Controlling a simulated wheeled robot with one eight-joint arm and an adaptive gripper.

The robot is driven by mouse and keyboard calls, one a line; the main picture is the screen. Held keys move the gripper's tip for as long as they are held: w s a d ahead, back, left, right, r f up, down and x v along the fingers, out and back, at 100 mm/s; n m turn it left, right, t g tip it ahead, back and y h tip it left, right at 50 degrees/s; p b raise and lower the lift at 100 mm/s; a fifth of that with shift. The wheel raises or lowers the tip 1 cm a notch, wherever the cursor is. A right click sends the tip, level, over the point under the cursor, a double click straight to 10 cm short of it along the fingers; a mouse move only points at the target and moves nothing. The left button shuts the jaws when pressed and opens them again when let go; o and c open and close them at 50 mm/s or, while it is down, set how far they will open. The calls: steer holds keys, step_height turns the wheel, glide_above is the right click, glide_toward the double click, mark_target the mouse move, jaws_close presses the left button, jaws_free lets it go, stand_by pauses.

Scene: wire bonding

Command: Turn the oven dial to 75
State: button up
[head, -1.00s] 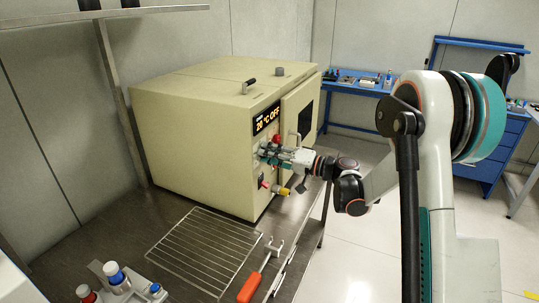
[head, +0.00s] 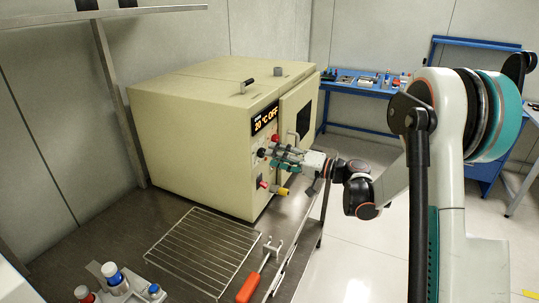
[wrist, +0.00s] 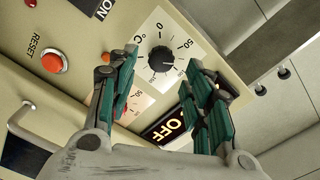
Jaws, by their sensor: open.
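The beige oven (head: 205,140) stands on the dark bench, and its display (head: 265,119) reads 20 °C OFF. The black temperature dial (wrist: 160,59) sits on a white scale plate in the wrist view, with marks including 0 and 50. A second scale with red markings (wrist: 133,106) is partly hidden behind a finger. My gripper (wrist: 163,72) is open, its teal fingers on either side of the dial in the picture, with a gap around it. In the head view my gripper (head: 275,153) is close to the oven's control panel; I cannot tell whether it touches.
A red RESET button (wrist: 55,63) and the ON label are on the panel. The oven door handle (wrist: 28,125) juts out nearby. A wire rack (head: 203,250), an orange-handled tool (head: 248,288) and capped bottles (head: 114,277) are on the bench.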

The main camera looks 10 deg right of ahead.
steer(key=v, duration=0.8)
steer(key=shift+s+d, duration=0.2)
